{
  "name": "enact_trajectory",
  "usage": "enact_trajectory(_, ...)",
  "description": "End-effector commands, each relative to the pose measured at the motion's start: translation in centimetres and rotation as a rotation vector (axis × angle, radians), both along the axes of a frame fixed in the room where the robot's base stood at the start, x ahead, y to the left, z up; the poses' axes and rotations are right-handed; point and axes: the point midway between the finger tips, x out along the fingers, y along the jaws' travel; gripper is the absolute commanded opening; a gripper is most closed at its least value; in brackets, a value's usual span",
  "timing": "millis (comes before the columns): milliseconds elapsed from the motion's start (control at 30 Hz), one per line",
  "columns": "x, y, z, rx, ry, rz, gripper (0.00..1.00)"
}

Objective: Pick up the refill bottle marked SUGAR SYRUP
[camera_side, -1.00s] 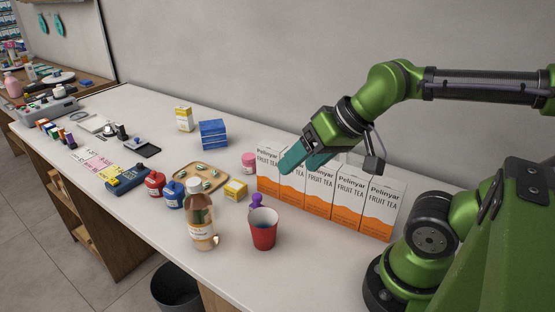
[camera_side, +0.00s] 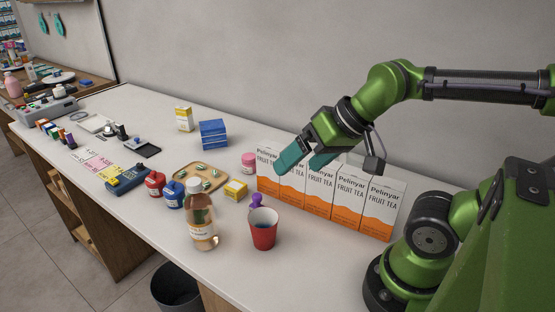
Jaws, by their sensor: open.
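A clear bottle with amber-brown contents and a pale label (camera_side: 201,222) stands upright near the front edge of the counter. The label print is too small to read, so I cannot tell whether it says SUGAR SYRUP. My gripper (camera_side: 303,165) has teal fingers, held apart with nothing seen between them. It is in the air up and to the right of the bottle, clear of it, in front of the upper part of the tea cartons.
A row of Pelinyar fruit tea cartons (camera_side: 320,191) stands behind a red cup (camera_side: 263,229) and a small purple item (camera_side: 256,201). Blue boxes (camera_side: 213,134) are farther back.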

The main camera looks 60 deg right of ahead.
Motion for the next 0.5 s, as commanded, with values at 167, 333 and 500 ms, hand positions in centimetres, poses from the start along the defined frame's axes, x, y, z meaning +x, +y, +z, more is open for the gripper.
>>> enact_trajectory(167,0.0,0.0,0.0,0.0,0.0,0.0,0.98)
enact_trajectory(333,0.0,0.2,-0.3,0.001,0.013,0.009,0.98)
enact_trajectory(500,2.2,1.2,-0.9,-0.012,0.092,0.053,0.98)
